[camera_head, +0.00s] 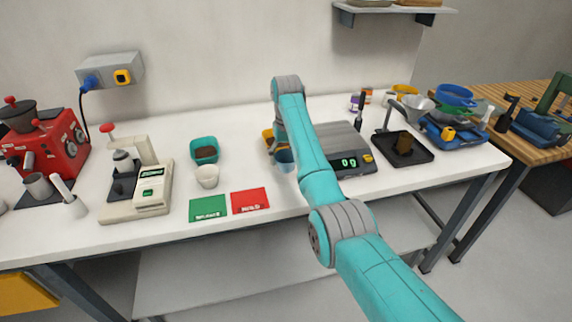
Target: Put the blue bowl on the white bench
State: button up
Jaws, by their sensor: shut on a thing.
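A light blue bowl (285,163) hangs at the end of my arm, over the middle of the white bench (180,232). My gripper (283,150) is shut on this bowl, though my arm links hide much of the fingers. I cannot tell whether the bowl touches the bench top. Another, deeper blue round vessel (455,93) sits at the right on the wooden table (520,140).
Left of the bowl are a white cup (207,176), a teal container (204,150), and green (208,208) and red (250,200) cards. A scale (345,140) and black tray (403,148) stand right. Bare bench lies behind the teal container.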

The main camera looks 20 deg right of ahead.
jog(key=shift+f, duration=1.55)
jog(key=shift+f, duration=0.1)
jog(key=o, duration=1.2)
notch_tip(320, 180, up, 12)
